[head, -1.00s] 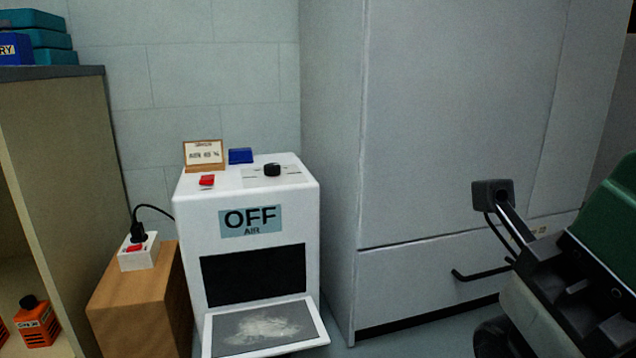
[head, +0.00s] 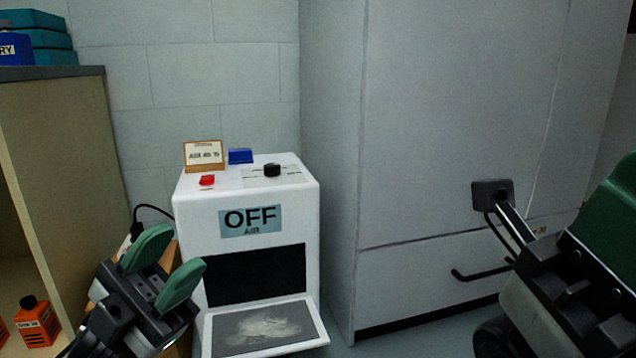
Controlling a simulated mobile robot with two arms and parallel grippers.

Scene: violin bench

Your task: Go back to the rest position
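My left gripper (head: 166,262) shows at the lower left of the head view, with two green finger pads apart and nothing between them. It is in front of the wooden block and partly hides it. My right gripper (head: 612,222) is at the right edge, cut off by the frame. Only part of its green pad and dark body shows, so its opening cannot be judged.
A white machine (head: 188,230) marked OFF AIR stands in the middle with its lower flap (head: 225,342) down. A tall grey cabinet (head: 450,120) is to its right. An open shelf (head: 60,130) with an orange bottle (head: 38,322) is at the left.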

